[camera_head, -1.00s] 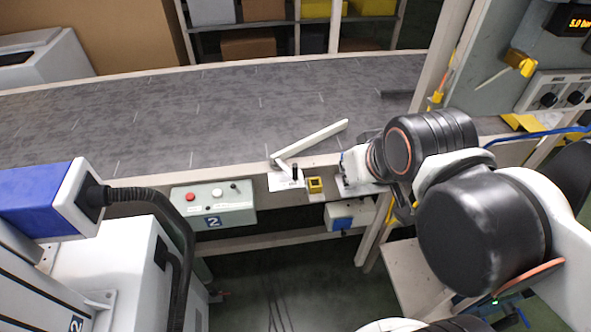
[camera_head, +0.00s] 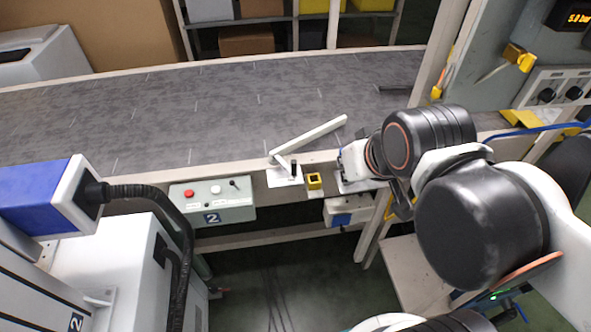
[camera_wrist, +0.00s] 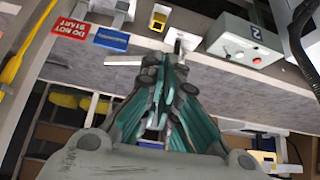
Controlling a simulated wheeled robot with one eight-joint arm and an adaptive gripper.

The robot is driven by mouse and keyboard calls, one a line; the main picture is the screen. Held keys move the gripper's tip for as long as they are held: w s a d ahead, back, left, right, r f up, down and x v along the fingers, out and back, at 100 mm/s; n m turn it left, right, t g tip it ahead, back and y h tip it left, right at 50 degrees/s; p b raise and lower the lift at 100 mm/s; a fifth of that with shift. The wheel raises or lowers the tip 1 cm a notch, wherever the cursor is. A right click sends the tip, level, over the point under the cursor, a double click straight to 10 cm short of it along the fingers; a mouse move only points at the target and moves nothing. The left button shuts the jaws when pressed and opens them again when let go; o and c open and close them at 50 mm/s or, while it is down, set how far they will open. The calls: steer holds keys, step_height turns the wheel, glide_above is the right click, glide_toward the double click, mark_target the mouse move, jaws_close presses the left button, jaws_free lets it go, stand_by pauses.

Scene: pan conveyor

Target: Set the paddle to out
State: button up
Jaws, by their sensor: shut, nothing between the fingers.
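The paddle (camera_head: 310,135) is a long pale bar at the conveyor's near edge, slanting right and away over the belt from its pivot. A short black handle (camera_head: 294,168) stands by the pivot, above a white plate (camera_head: 284,180). In the wrist view, the paddle's bar (camera_wrist: 110,62) shows to the left of my gripper, partly hidden behind it. My gripper (camera_wrist: 167,58) is shut and empty, its teal-lined fingers pointing toward the pivot area. Contact with the handle cannot be told.
A post (camera_head: 437,75) and panel stand at the right. The conveyor belt (camera_head: 170,115) is clear on the left.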

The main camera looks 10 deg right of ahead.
steer(key=o, duration=0.4)
steer(key=shift+w+r, duration=0.1)
steer(key=shift+o, duration=0.9)
steer(key=shift+w+a+r, duration=0.1)
steer(key=shift+w+r, duration=0.1)
steer(key=shift+w, duration=0.1)
steer(key=n+g+p, duration=0.2)
steer(key=g+p, duration=0.3)
steer(key=g, duration=0.2)
glide_above(294, 160)
step_height(294, 160, down, 6)
step_height(294, 160, down, 14)
steer(key=b, duration=0.5)
steer(key=shift+w+r, duration=0.1)
steer(key=shift+r, duration=0.05)
steer(key=shift+c, duration=0.6)
jaws_close()
